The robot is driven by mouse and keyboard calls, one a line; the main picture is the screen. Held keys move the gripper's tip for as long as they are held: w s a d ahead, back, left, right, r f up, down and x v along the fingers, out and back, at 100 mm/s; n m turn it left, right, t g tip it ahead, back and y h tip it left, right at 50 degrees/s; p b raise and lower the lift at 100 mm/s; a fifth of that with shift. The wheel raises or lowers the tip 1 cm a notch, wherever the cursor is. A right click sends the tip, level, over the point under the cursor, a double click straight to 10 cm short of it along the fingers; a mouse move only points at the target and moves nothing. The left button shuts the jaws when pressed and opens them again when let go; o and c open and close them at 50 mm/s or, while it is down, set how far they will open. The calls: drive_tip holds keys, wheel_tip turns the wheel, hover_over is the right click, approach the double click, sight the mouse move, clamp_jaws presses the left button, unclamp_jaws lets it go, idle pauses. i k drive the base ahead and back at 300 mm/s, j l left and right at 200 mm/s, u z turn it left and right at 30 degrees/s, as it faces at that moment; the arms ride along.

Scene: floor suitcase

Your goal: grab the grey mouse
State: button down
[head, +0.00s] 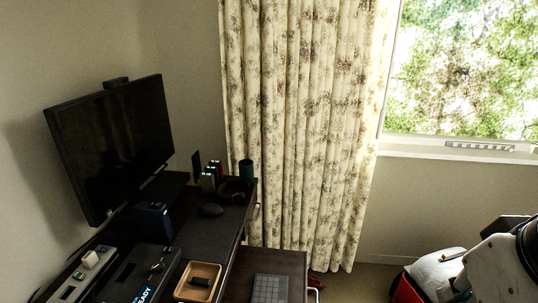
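A dark, rounded mouse (211,210) lies on the black desk (205,235), near its far end and to the right of the monitor. It looks dark grey or black in this light. Nothing covers it from this view. Part of my arm shows at the lower right, well apart from the desk. My gripper's fingers do not show.
A monitor (115,140) stands at the desk's left. Small boxes (209,180), a dark teal cup (246,169), a blue box (153,219) and a wooden tray (197,282) share the desk. A keyboard (270,289) sits lower. A red and white bag (432,275) is near my arm.

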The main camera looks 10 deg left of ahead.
sight(207, 210)
drive_tip(key=i+l+u, duration=0.15)
drive_tip(key=i+u, duration=0.35)
drive_tip(key=i+l+u, duration=0.95)
drive_tip(key=k+j, duration=0.05)
